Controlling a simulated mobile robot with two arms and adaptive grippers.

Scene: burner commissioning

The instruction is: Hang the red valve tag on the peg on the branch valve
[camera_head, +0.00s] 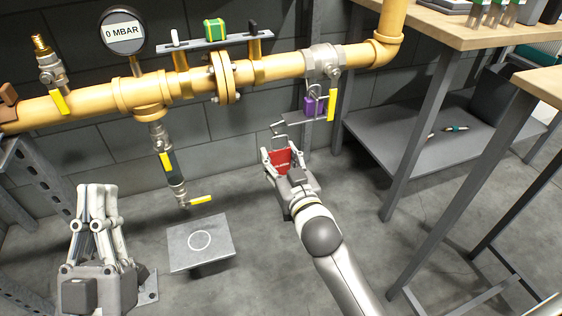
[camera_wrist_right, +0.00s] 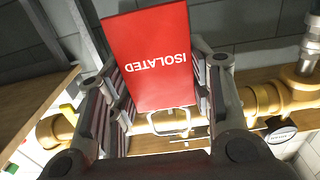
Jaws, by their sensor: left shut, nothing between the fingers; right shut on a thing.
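The red tag (camera_head: 281,159) is held between the fingers of my right gripper (camera_head: 283,163), below the right end of the yellow pipe. The right wrist view shows the tag (camera_wrist_right: 150,55) close up with the word ISOLATED and a wire loop (camera_wrist_right: 170,122) at one end. In the head view a thin metal bar (camera_head: 308,121) lies just above and right of the tag; I cannot tell whether the loop touches it. A valve (camera_head: 323,62) with a yellow handle and a purple padlock (camera_head: 313,106) is above. A hanging branch has valves (camera_head: 166,160). My left gripper (camera_head: 97,190) is shut and empty.
The yellow pipe (camera_head: 60,106) runs along the wall with a gauge (camera_head: 123,31) reading 0 MBAR. A grey plate with a white ring (camera_head: 200,242) stands low between my arms. A wooden-topped bench (camera_head: 450,33) with a lower shelf (camera_head: 410,150) is at right.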

